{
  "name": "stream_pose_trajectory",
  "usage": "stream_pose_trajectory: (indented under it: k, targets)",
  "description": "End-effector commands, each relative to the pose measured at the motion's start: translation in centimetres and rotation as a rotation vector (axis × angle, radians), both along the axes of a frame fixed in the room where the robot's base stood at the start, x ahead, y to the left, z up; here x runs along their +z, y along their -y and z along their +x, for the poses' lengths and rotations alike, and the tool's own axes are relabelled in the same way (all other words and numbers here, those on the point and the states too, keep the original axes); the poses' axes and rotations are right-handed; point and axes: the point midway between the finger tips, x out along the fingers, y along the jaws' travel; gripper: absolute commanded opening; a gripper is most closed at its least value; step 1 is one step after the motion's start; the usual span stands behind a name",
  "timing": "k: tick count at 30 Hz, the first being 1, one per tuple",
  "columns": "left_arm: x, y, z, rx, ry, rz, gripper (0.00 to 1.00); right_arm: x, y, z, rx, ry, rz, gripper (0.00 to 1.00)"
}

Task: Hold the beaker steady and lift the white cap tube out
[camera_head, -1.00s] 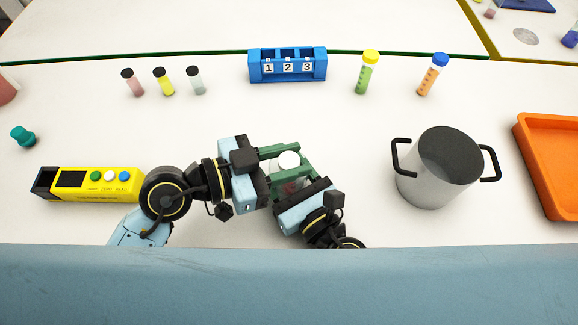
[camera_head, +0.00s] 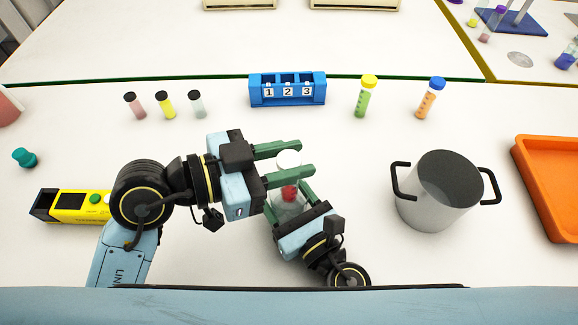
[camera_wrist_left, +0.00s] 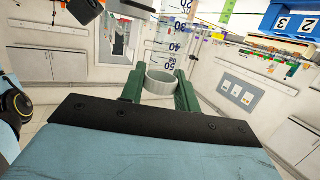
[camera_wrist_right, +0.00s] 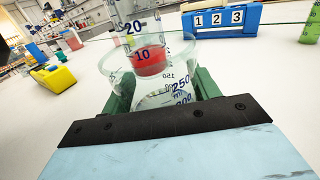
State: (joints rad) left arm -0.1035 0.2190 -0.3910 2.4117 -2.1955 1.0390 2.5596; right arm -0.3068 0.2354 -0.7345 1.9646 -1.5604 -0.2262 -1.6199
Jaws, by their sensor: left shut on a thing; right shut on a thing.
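The white cap tube (camera_head: 288,158) is upright, with red liquid (camera_head: 289,192) at its bottom. My left gripper (camera_head: 301,160) is shut on it near the cap, whose pale ring shows between the fingers in the left wrist view (camera_wrist_left: 160,81). The clear beaker (camera_head: 287,209) stands directly below. My right gripper (camera_head: 290,203) is shut on the beaker from the near side; its fingers flank the beaker (camera_wrist_right: 165,97) in the right wrist view. There the tube's red end (camera_wrist_right: 150,61) shows near the beaker's rim; I cannot tell whether it is still inside.
A blue numbered rack (camera_head: 287,100) stands at the back between small capped tubes. A metal pot (camera_head: 437,200) and an orange tray (camera_head: 545,205) are on the right. A yellow device (camera_head: 82,205) lies left, partly behind my left arm.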

Motion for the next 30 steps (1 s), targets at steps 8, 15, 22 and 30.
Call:
stream_pose_trajectory:
  k: [8, 15, 22, 30]
  targets:
    - [2.1, 0.0, 0.0, 0.000, 0.002, -0.001, 0.08, -0.1, 0.0, 0.0, 0.000, -0.001, -0.001, 0.33]
    - [2.8, 0.0, 0.0, 0.001, 0.001, 0.000, 0.08, -0.1, 0.0, 0.0, 0.000, -0.001, -0.001, 0.33]
    - [2.9, 0.0, 0.0, 0.000, 0.000, 0.000, 0.08, -0.1, 0.0, 0.0, 0.000, -0.001, -0.001, 0.33]
    - [2.8, 0.0, 0.0, 0.000, 0.000, -0.001, 0.08, 0.0, 0.0, 0.0, 0.000, -0.001, -0.001, 0.78]
